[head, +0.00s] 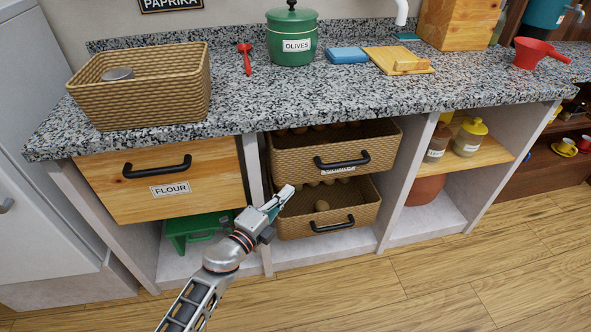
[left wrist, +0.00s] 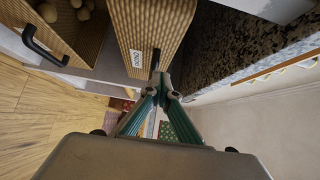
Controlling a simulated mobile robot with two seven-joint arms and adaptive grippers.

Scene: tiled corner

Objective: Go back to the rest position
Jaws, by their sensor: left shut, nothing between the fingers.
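My left gripper (head: 283,195) is shut and empty. In the head view it is in front of the drawer unit, near the left ends of two wicker drawers, and it appears apart from them. In the left wrist view its closed fingers (left wrist: 157,80) overlap the upper wicker drawer's front, near that drawer's dark handle. The upper wicker drawer (head: 292,154) and the lower wicker drawer (head: 285,228) are both pulled out, with round brown items in them. My right gripper is in neither view.
The granite counter (head: 240,100) holds a wicker basket (head: 140,95), a green olives pot (head: 291,30), a blue sponge (head: 346,55) and a cutting board (head: 385,58). The wooden flour drawer (head: 110,190) is left of the wicker drawers. The wooden floor (head: 430,280) in front is clear.

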